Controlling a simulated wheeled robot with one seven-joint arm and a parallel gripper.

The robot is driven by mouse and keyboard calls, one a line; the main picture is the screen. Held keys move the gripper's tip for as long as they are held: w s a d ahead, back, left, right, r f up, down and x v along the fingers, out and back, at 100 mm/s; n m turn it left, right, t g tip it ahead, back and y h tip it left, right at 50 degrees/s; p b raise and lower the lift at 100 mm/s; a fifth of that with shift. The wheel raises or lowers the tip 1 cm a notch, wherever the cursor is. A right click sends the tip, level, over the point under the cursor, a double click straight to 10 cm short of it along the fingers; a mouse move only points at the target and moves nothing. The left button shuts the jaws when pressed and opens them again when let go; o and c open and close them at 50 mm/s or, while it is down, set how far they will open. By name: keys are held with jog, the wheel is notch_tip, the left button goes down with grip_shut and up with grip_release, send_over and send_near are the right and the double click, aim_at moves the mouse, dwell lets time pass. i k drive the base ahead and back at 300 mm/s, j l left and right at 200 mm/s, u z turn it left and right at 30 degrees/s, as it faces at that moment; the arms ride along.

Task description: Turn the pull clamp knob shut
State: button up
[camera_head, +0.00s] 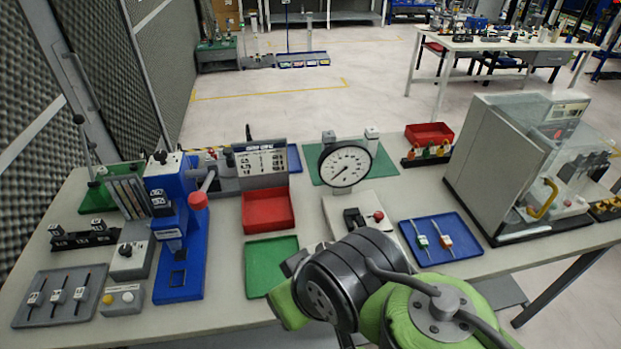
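A round white dial gauge (345,165) stands upright on a stand toward the back of the workbench. In front of it is a pale fixture base (355,203) carrying a black clamp block (353,217) and a small red knob (378,216), which looks like the pull clamp knob. The knob's turn position is too small to tell. My green and black arm fills the lower middle, just in front of this fixture, and covers its near part. My gripper's fingers cannot be made out, and no contact with the knob shows.
A blue press (178,230) with a red-tipped lever stands left. A red bin (268,209) and green mat (271,263) lie left of the fixture. A blue tray (440,240) with two tagged parts lies right, beside a clear-fronted enclosure (520,160).

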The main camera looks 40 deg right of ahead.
aim_at(378, 216)
jog(key=k+z, duration=0.15)
jog(key=z, duration=1.2)
